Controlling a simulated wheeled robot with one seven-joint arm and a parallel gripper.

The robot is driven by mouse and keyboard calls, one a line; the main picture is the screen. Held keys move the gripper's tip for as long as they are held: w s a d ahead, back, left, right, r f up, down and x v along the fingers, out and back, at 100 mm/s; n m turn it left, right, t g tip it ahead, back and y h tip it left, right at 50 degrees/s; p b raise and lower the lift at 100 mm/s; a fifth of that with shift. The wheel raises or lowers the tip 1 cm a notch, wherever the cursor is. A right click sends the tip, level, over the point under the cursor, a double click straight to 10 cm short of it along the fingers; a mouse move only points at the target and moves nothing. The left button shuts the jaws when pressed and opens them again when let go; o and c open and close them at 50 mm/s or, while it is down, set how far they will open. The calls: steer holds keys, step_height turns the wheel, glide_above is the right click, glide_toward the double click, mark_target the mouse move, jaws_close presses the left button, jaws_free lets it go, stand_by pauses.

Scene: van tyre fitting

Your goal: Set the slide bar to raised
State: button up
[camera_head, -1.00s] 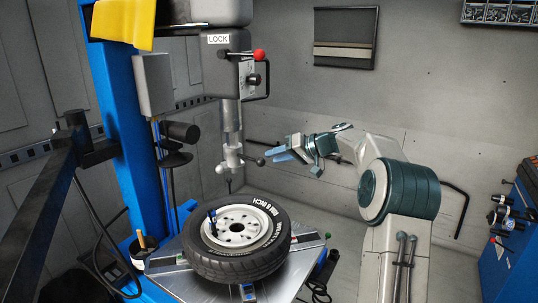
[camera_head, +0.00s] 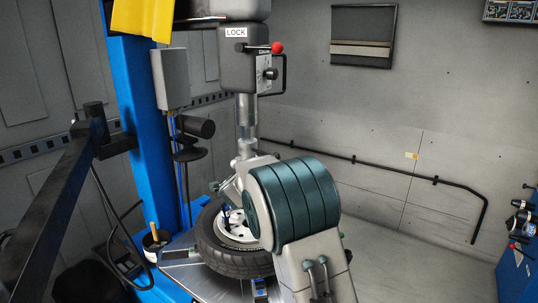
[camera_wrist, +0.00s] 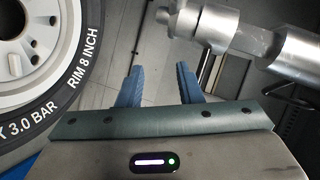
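The slide bar (camera_head: 246,118) is a bright metal column hanging upright below the grey head box with the LOCK label. Its lower end is partly hidden behind my arm in the head view. In the wrist view, metal cylinders that look like the bar (camera_wrist: 295,55) and its end piece (camera_wrist: 215,24) cross the upper right. My gripper (camera_wrist: 158,84) shows two blue fingers spread apart, with only floor visible between them. The metal parts lie beyond and to the right of the fingers, seemingly apart from them. A red-knobbed lever (camera_head: 277,48) sticks out beside the LOCK label (camera_head: 235,32).
A tyre (camera_head: 215,250) on a white rim lies on the turntable below the bar; it fills the wrist view's upper left. A blue column (camera_head: 135,120) stands behind left, and a black arm (camera_head: 60,185) crosses the left side. Floor at right is clear.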

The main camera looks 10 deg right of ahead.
steer(key=s+a+r+m+t+h, duration=0.1)
steer(key=s+a+r+m+h, duration=0.15)
steer(key=s+m+h, duration=0.25)
steer(key=w+d+r+m+p, duration=0.1)
steer(key=w+d+p, duration=0.2)
steer(key=w+d, duration=0.5)
steer(key=w, duration=0.3)
steer(key=shift+d+r+h, duration=0.35)
steer(key=shift+h, duration=0.05)
steer(key=shift+r, duration=0.1)
jaws_close()
